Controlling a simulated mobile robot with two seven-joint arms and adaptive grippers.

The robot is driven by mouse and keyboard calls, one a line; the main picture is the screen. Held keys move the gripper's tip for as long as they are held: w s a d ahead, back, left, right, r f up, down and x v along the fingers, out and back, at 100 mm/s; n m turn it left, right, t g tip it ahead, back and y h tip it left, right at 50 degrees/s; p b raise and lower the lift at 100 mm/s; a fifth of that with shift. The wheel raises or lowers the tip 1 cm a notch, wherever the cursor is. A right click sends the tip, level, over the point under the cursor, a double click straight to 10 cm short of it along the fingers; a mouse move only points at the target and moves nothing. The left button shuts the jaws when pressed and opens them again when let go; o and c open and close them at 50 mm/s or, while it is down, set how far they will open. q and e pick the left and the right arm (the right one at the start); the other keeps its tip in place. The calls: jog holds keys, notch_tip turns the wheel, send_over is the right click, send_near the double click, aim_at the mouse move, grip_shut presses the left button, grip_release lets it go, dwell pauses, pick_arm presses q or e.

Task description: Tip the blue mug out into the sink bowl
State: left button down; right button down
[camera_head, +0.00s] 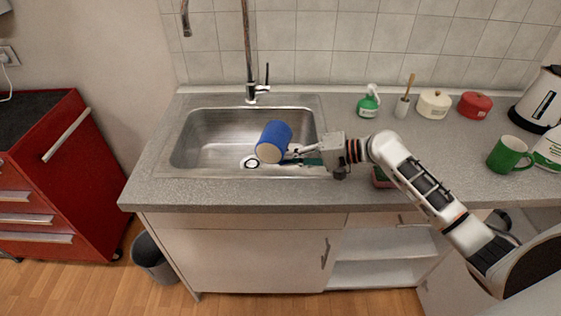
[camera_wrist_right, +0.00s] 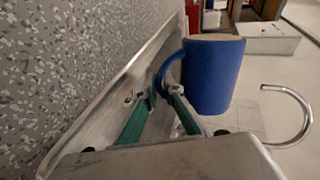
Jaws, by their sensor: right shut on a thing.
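The blue mug (camera_head: 275,135) is held over the right part of the steel sink bowl (camera_head: 205,130), lying well over to one side. Its pale round end faces down and toward me in the head view; I cannot tell whether this is the mouth or the base. My right gripper (camera_head: 292,158) comes in from the right and is shut on the mug's handle. In the wrist view the mug (camera_wrist_right: 212,78) stands beyond the green fingers (camera_wrist_right: 163,103), with the handle between them. No poured contents are visible. My left gripper is not in view.
The tap (camera_head: 252,88) stands behind the bowl. A green spray bottle (camera_head: 369,103), brush holder (camera_head: 402,107), white pot (camera_head: 433,104), red pot (camera_head: 475,106), green mug (camera_head: 508,154) and kettle (camera_head: 540,103) stand on the counter at right. A red cabinet (camera_head: 60,170) is at left.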

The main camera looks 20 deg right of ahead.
jog(key=shift+r, duration=0.1)
jog(key=shift+r+m+g, duration=0.1)
jog(key=shift+m+g, duration=0.2)
